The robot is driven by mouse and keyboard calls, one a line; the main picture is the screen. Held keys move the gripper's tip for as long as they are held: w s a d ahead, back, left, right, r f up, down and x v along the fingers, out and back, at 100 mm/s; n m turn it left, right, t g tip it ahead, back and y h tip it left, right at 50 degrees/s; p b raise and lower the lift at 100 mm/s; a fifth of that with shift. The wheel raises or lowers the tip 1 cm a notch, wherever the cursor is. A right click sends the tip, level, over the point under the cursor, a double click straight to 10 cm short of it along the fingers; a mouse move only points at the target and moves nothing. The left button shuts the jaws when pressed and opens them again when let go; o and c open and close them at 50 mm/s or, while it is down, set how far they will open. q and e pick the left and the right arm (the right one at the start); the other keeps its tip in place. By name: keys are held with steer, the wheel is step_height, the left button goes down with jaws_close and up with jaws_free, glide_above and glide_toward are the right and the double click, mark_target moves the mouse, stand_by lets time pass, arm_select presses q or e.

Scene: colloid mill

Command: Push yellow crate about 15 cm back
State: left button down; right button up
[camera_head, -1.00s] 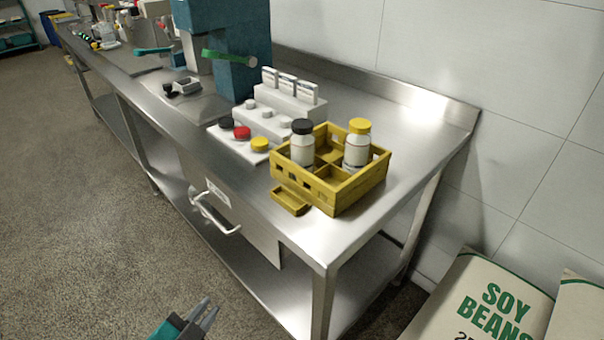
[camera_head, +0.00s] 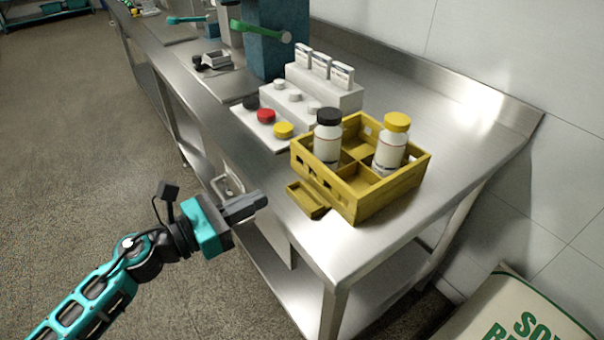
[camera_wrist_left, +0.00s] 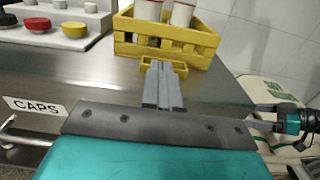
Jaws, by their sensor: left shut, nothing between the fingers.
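The yellow crate (camera_head: 358,190) stands near the front right end of the steel table, with a small yellow ledge (camera_head: 307,199) on its front side. It holds a black-capped bottle (camera_head: 327,138) and a yellow-capped bottle (camera_head: 391,143) in separate compartments. My left gripper (camera_head: 262,199) is shut and empty, in front of the table edge and apart from the crate. In the left wrist view its closed fingers (camera_wrist_left: 165,90) point toward the ledge and the crate (camera_wrist_left: 190,52).
The steel table (camera_head: 400,235) is bare right of the crate, and free surface lies behind it up to the raised back edge (camera_head: 470,80). A cap rack (camera_head: 270,124) and white boxes (camera_head: 325,68) stand to its left. A soy beans sack (camera_head: 510,318) is at lower right.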

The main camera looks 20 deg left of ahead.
mark_target(315, 172)
arm_select(q)
steer(key=p+x, duration=0.2)
steer(key=x, duration=0.7)
steer(key=shift+w, duration=0.1)
steer(key=shift+w+d, duration=0.4)
steer(key=shift+w, duration=0.05)
steer(key=shift+w+d, duration=0.1)
arm_select(e)
steer(key=shift+s+d+r, duration=0.2)
steer(key=shift+d+r, duration=0.15)
steer(key=shift+r, duration=0.35)
arm_select(q)
steer(key=shift+w+d, duration=0.2)
steer(key=shift+w, duration=0.05)
steer(key=b+x, duration=0.3)
steer(key=x, duration=1)
steer(key=shift+w+d+f, duration=0.1)
steer(key=shift+w+d, duration=0.3)
steer(key=shift+w, duration=0.1)
steer(key=shift+w+d, duration=0.15)
arm_select(e)
steer(key=shift+w+a+f, duration=0.15)
steer(key=shift+a+f, duration=0.1)
steer(key=shift+f, duration=0.2)
steer(key=shift+w+a+f, duration=0.15)
steer(key=shift+a+f, duration=0.05)
steer(key=shift+f, duration=0.2)
